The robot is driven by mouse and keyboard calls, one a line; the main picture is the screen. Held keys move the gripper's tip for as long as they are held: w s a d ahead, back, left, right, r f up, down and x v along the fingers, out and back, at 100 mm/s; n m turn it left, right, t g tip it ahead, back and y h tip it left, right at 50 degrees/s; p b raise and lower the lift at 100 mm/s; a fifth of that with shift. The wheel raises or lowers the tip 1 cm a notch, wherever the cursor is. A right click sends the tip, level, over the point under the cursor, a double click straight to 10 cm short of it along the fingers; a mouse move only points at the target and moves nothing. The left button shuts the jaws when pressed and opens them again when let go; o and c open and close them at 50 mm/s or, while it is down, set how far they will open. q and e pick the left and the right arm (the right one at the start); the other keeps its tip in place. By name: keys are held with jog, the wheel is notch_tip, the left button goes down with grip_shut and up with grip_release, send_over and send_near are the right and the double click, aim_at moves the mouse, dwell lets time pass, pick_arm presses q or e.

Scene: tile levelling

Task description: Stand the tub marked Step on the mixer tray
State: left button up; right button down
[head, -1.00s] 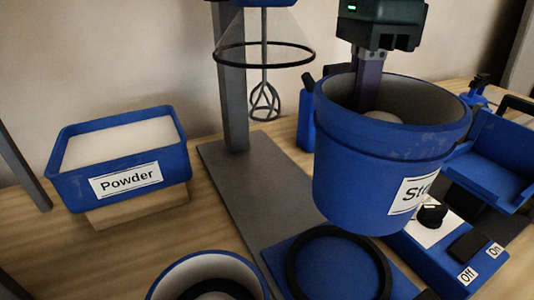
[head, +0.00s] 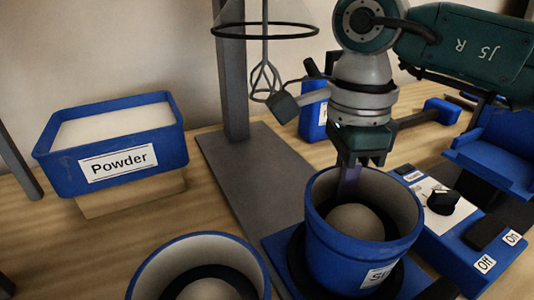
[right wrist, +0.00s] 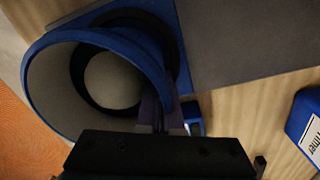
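The blue tub marked Step (head: 345,250) stands upright over the blue mixer tray (head: 280,254), within its black ring. It looks seated there, but its underside is hidden. A pale rounded shape shows inside the tub. My right gripper (head: 349,185) reaches down from above, its fingers shut on the tub's far rim. In the right wrist view, the tub (right wrist: 50,85) fills the left side and its rim runs to the fingers (right wrist: 163,112). My left gripper is not in view.
The mixer stand and whisk (head: 265,80) rise behind the tray. Another blue tub (head: 200,250) stands at front left. The Powder bin (head: 115,150) is at left. A control box with Off and On labels (head: 470,230) lies close on the right. A blue timer (right wrist: 306,130) shows in the wrist view.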

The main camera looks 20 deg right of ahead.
jog(key=shift+w, duration=0.1)
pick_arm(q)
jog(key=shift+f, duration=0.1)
pick_arm(e)
jog(key=c, duration=1.5)
grip_release()
jog(key=o, duration=0.4)
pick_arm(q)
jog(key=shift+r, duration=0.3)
pick_arm(e)
jog(key=shift+r, duration=0.3)
pick_arm(q)
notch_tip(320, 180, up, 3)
jog(key=p, duration=0.3)
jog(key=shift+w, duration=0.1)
pick_arm(e)
jog(key=r, duration=1.1)
jog(key=shift+w+d+r, duration=0.15)
jog(key=shift+w+r, duration=0.15)
jog(key=shift+r, duration=0.05)
